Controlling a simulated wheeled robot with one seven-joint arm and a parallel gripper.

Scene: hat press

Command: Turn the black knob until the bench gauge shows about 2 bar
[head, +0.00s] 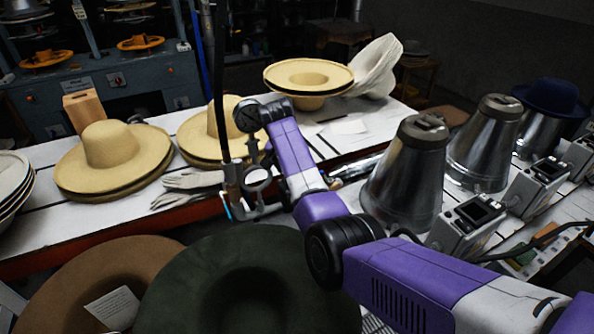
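The bench gauge (257,176) is a small round dial with a pale face, mounted on a metal fitting (236,198) at the near edge of the white bench. Its needle and numbers are too small to read. My purple arm reaches up from the lower right, and its black wrist ends above the gauge. My gripper (244,148) seems to point down just above the fitting, small and dark against the hose and straw hat. Its fingertips cannot be made out. I cannot pick out the black knob; it may be hidden at the fitting.
A black hose (219,75) rises beside the fitting. Straw hats (108,146) and pale gloves (188,182) lie on the bench (40,238). Metal cones (408,170) and grey control boxes (466,222) stand at right. Large brown (75,275) and green felt hats (190,285) fill the front.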

